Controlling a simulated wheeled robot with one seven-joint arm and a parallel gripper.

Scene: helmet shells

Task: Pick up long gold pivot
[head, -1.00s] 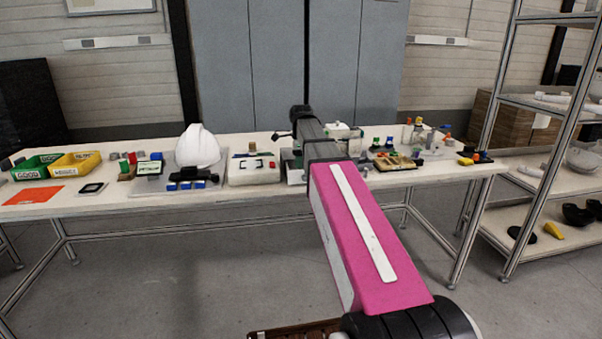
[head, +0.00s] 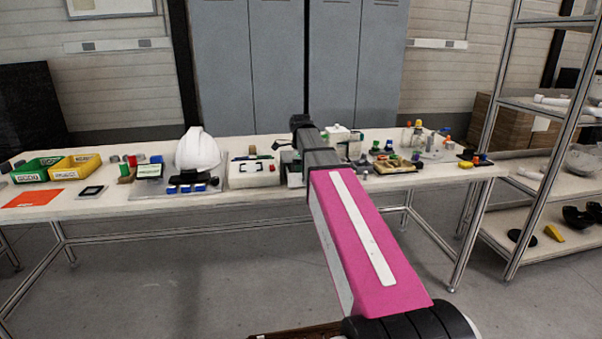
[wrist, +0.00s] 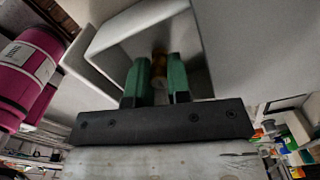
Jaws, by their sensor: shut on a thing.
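In the wrist view, my gripper (wrist: 156,82) has two green fingers on a dark bar. They are closed on a small gold-brown piece, the long gold pivot (wrist: 159,65), which shows between and just beyond the fingertips. Its far end is partly hidden, and its full length cannot be told. A pale, box-like frame with raised walls (wrist: 108,35) surrounds the fingertips. I cannot tell whether the pivot touches it. In the head view my pink arm reaches toward the table, and the pivot cannot be made out there.
The long white table (head: 110,208) holds a white helmet shell (head: 197,150), a green bin (head: 38,168), a yellow bin (head: 75,167) and a pale box fixture (head: 252,173) left of my arm. Small coloured parts crowd the right side. A metal shelf (head: 540,100) stands at the right.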

